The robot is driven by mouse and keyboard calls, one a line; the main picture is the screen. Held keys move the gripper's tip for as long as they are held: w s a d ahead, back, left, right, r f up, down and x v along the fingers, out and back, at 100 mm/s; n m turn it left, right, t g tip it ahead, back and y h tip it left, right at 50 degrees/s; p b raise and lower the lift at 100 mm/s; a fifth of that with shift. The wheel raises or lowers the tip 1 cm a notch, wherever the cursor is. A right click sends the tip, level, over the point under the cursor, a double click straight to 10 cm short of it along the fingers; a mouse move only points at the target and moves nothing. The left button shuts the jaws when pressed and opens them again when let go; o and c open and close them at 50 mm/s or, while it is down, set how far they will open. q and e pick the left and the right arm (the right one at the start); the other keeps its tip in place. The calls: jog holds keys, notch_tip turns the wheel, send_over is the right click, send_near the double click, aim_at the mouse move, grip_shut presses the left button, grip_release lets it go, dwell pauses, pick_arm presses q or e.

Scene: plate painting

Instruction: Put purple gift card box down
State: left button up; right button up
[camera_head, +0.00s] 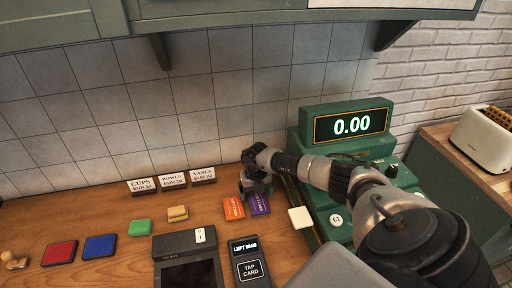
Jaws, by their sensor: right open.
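The purple gift card box (260,204) lies on the wooden counter, left of the green cash register. An orange card box (234,208) lies just to its left. My right gripper (257,190) points down directly behind and above the purple box, at its far end. Its jaws are open, and it partly hides that end of the box. I cannot tell whether the fingers touch the box. My left gripper is not in view.
The green register (350,125) reads 0.00. A card reader (249,262) and a dark terminal (188,262) stand in front. Red (60,253), blue (99,246) and green (140,228) pads lie left. Price signs (173,181) stand along the tiled wall.

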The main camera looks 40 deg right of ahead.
aim_at(256, 196)
notch_tip(256, 196, up, 7)
jog(key=p, duration=0.4)
jog(key=shift+p, duration=0.4)
notch_tip(256, 196, up, 4)
jog(key=shift+f, duration=0.1)
